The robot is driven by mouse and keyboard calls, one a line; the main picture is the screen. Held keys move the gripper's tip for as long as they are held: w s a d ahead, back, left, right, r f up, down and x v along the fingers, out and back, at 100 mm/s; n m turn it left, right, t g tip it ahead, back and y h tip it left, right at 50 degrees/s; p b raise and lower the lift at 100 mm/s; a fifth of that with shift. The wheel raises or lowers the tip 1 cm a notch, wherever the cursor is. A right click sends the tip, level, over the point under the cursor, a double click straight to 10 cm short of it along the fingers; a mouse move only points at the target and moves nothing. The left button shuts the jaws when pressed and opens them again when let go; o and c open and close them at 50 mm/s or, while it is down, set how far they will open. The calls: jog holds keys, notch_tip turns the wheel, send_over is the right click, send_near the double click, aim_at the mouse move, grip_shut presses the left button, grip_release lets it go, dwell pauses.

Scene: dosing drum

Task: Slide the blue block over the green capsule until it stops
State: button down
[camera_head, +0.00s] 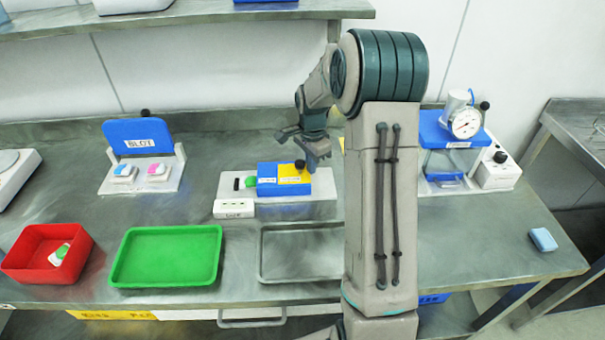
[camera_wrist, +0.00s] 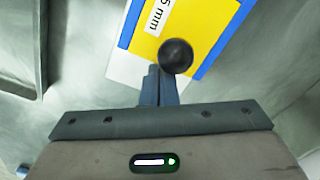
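The blue block (camera_head: 267,187) with a yellow top section (camera_head: 296,179) sits on a white base (camera_head: 325,185) in the head view. A black ball knob (camera_head: 300,164) stands on the yellow section, and it also shows in the wrist view (camera_wrist: 176,56). The green capsule (camera_head: 251,182) lies at the block's left end, close against it; whether the block covers part of it I cannot tell. My gripper (camera_head: 314,166) is low over the block's right part, just right of the knob. In the wrist view its fingers (camera_wrist: 161,84) are together, close beside the knob; contact is unclear.
A white labelled piece (camera_head: 234,208) is at the base's front left. A green tray (camera_head: 165,283), a red bin (camera_head: 22,268) and a grey tray (camera_head: 290,278) lie in front. A blue-flapped stand (camera_head: 137,131) is left; a gauge press (camera_head: 448,135) is right.

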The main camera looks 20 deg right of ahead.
aim_at(291, 173)
jog(key=shift+w+a+b, duration=0.1)
jog(key=shift+w+a, duration=0.2)
jog(key=shift+a, duration=0.85)
jog(key=shift+w+a+b, duration=0.1)
jog(key=shift+w+a, duration=0.25)
jog(key=shift+a, duration=0.75)
jog(key=shift+w+a+b, duration=0.1)
jog(key=shift+w+a, duration=0.2)
jog(key=shift+a, duration=0.85)
jog(key=shift+d, duration=0.15)
jog(key=shift+s+d, duration=0.2)
jog(key=shift+d, duration=0.4)
notch_tip(291, 173, up, 8)
jog(key=p, duration=0.5)
